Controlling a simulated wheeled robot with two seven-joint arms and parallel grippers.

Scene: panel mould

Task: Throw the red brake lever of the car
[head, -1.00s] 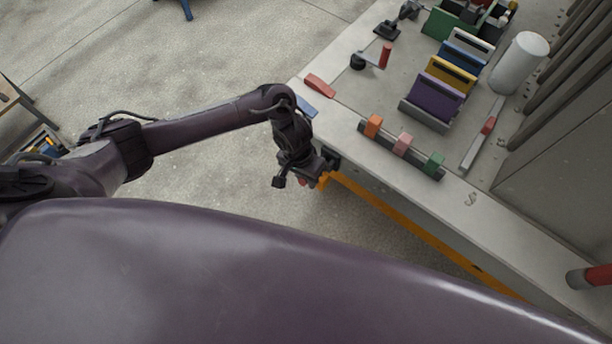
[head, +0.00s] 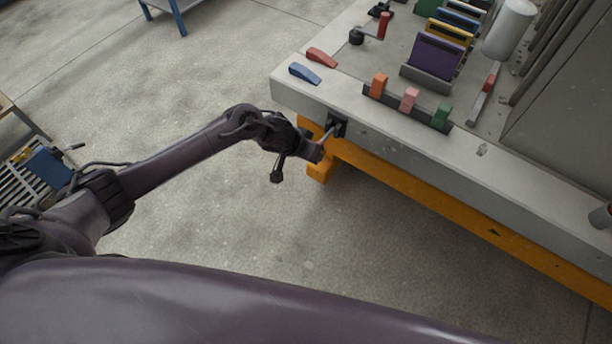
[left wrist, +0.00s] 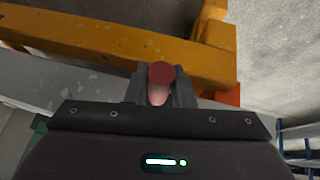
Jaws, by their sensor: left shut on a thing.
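The brake lever has a round red end (left wrist: 161,73) and a pinkish grip in the left wrist view. In the head view its thin pale shaft (head: 327,134) runs to a dark bracket (head: 337,125) on the side of the car (head: 425,134), a pale slab on an orange frame. My left gripper (head: 317,151) is beside that side face, shut on the lever; its fingers (left wrist: 160,90) stand on both sides of the grip. Much of the grip is hidden by the gripper in the head view. My right gripper is not in view.
The orange frame (head: 420,195) runs below the slab, close to the gripper. On top are red (head: 321,57) and blue (head: 304,74) wedges, orange, pink and green blocks, coloured panels in racks and a white cylinder (head: 509,29). The floor left of the car is open.

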